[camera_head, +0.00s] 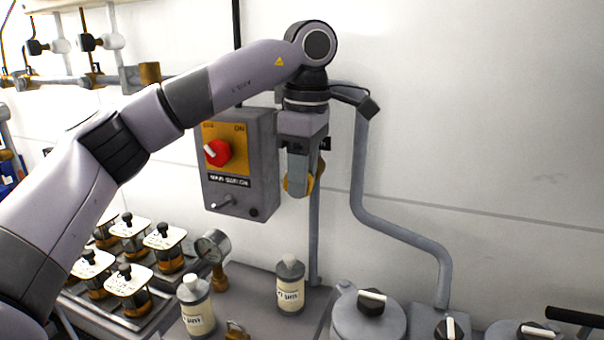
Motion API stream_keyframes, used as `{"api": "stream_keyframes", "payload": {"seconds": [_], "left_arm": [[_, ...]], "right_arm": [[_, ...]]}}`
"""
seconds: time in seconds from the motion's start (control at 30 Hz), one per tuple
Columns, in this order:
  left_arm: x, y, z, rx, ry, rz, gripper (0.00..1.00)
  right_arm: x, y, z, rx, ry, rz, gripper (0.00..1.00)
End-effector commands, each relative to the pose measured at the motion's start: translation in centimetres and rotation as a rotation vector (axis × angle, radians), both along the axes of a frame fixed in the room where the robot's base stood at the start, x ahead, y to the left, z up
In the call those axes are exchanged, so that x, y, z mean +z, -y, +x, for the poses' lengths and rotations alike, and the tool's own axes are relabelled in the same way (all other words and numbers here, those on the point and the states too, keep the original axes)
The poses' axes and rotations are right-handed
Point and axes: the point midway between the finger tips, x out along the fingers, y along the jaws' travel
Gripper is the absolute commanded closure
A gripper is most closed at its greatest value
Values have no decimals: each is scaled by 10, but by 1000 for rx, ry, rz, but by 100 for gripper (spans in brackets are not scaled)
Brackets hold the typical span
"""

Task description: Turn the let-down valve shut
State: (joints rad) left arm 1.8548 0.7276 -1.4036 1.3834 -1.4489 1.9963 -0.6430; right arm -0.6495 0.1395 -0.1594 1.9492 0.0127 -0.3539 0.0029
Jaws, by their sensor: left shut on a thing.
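My left arm reaches in from the left, and its gripper (298,190) points down in front of the wall, just right of the grey switch box. It is shut on a yellow-orange rounded part (291,184), which looks like the handle of the let-down valve. The fingers cover most of this part, so how far it is turned cannot be told. A thin grey vertical pipe (314,240) runs down below it to the bench. My right gripper is not in view.
The switch box (248,190) has a red knob (217,152). A gauge (213,246), two labelled bottles (290,287) (196,306) and several lidded jars (163,236) stand below. A bent grey pipe (400,232) and knobbed lids (372,302) are at right. The upper right wall is clear.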

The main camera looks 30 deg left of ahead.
Motion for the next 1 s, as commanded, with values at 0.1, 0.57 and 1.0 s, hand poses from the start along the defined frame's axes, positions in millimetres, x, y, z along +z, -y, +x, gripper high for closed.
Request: {"api": "stream_keyframes", "payload": {"seconds": [0.1,0.57,1.0], "left_arm": [[1,2,0,-2,-10,60,98],[-3,7,2,-1,-94,418,98],[-9,10,3,0,-176,752,98]], "right_arm": [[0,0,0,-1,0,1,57],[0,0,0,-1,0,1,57],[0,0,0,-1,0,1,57]]}}
